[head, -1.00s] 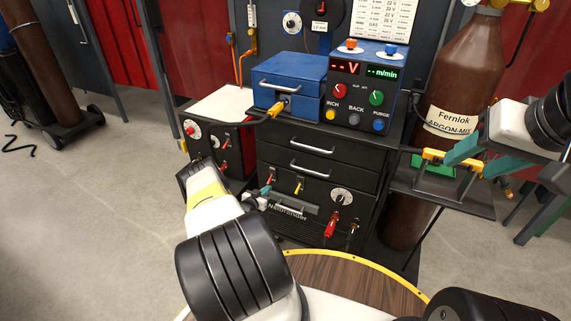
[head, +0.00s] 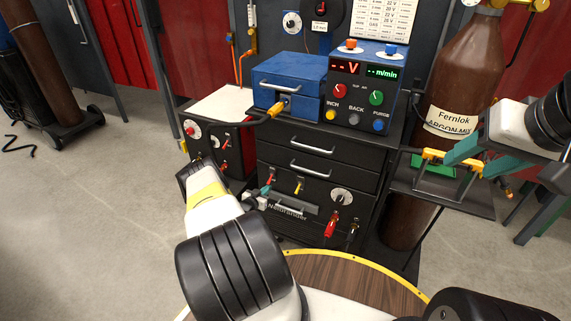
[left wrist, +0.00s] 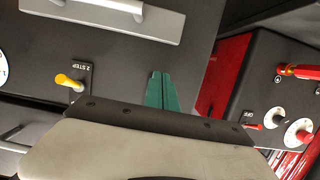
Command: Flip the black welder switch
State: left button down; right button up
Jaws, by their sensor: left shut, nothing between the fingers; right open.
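The black welder (head: 318,163) stands in the middle of the head view, with a small red-tipped switch (head: 272,177) and a yellow-tipped switch (head: 299,187) on its front panel. My left gripper (head: 266,188) is shut and empty, its teal fingertips close by the red-tipped switch. I cannot tell if they touch it. In the left wrist view, which is upside down, the shut teal fingers (left wrist: 161,92) lie in front of the black panel; the yellow switch (left wrist: 69,82), labelled 2 STEP, is to their left, and the red-tipped switch is not visible. My right gripper (head: 455,160) is open and empty at the right.
A red welder (head: 234,150) stands just left of the black one; its knobs show in the left wrist view (left wrist: 297,131). A drawer handle (head: 290,208), a dial (head: 342,196) and plugged cables (head: 331,226) are on the lower panel. A brown gas cylinder (head: 459,75) stands right. A round table (head: 345,280) is in front.

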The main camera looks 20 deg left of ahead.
pick_arm(q)
jog(key=r+v, duration=0.1)
jog(key=v, duration=0.6)
jog(key=shift+r, duration=0.15)
dwell(1.1)
jog(key=shift+s+a, duration=0.1)
